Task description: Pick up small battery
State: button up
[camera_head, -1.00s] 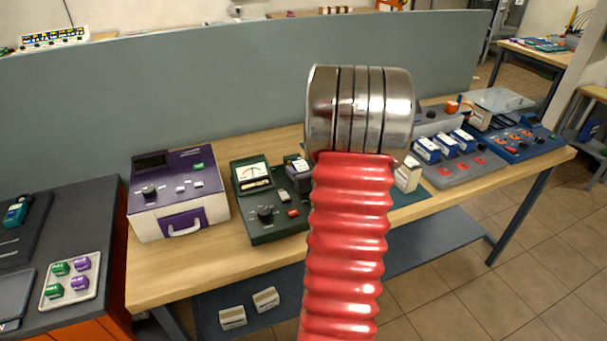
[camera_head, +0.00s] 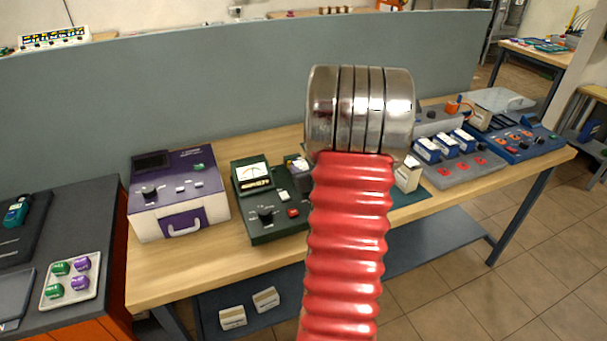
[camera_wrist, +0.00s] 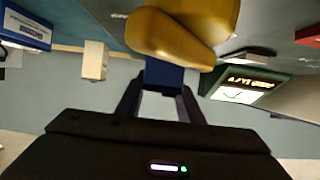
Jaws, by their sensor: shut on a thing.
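My gripper (camera_wrist: 160,98) shows in the wrist view, its two dark fingers shut on a small dark blue block, the small battery (camera_wrist: 164,75). In the head view my red ribbed arm hides the gripper. A small dark piece with a pale top (camera_head: 298,166) shows at the arm's left edge, above the green tester (camera_head: 262,225); I cannot tell which part of the held battery or gripper it is. The tester, with its lit meter, also shows in the wrist view (camera_wrist: 245,84), to the right of the fingers.
A purple and white case (camera_head: 180,195) stands left of the tester on the wooden bench (camera_head: 150,280). A cream block (camera_head: 408,176) and several blue-and-white units (camera_head: 428,150) stand right of my arm. A yellow rounded shape (camera_wrist: 165,38) lies beyond the fingers. A grey partition rises behind.

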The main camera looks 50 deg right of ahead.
aim_at(303, 167)
jog(key=shift+r, duration=0.1)
grip_shut()
notch_tip(303, 167, up, 10)
dwell(0.6)
dwell(0.5)
